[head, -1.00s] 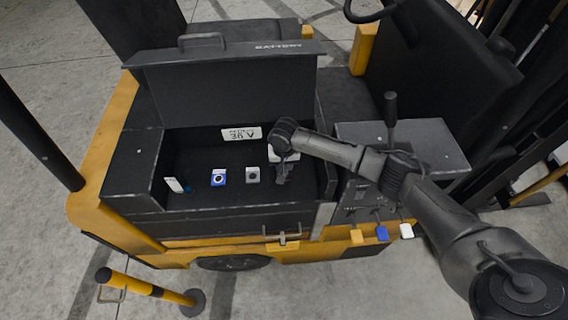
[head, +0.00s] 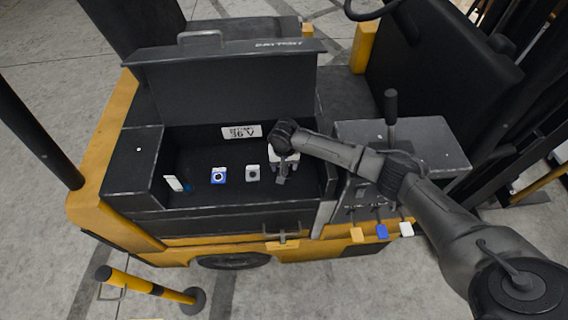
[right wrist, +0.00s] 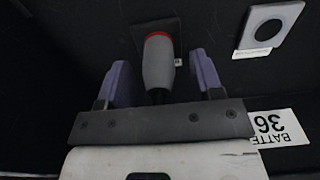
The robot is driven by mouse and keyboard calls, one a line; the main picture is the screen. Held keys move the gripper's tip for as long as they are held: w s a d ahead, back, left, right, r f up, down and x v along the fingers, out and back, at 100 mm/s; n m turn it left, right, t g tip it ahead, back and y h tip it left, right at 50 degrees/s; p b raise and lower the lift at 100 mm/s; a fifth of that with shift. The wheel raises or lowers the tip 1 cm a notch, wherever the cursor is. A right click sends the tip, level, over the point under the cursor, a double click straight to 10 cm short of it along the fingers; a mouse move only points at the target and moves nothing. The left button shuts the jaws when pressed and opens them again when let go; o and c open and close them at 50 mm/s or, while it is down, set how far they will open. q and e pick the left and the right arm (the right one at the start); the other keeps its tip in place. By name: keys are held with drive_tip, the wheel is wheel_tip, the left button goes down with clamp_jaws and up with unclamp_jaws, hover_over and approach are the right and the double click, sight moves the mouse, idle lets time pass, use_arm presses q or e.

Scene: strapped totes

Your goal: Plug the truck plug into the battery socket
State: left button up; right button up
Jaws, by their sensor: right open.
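My right gripper (right wrist: 160,72) is open inside the battery box, its two purple fingers on either side of a grey plug (right wrist: 158,62) with a red ring. Gaps show between plug and fingers. The plug's far end meets a dark square plate (right wrist: 172,27); how deep it sits I cannot tell. A grey socket (head: 252,174) with a dark round hole is beside it, also at the upper right of the right wrist view (right wrist: 291,15). A blue-framed socket (head: 218,170) sits further left. In the head view my right gripper (head: 282,177) hides the plug.
The box's raised lid (head: 230,85) stands behind. A white-and-blue piece (head: 173,183) is at the box's left end. A lever (head: 390,106) and yellow, blue and white tabs (head: 382,232) are to the right.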

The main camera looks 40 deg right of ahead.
drive_tip(key=shift+r, duration=0.1)
drive_tip(key=r, duration=1.3)
drive_tip(key=shift+s+a+r, duration=0.1)
drive_tip(key=shift+s+a, duration=0.05)
drive_tip(key=shift+s, duration=0.1)
drive_tip(key=shift+r, duration=0.25)
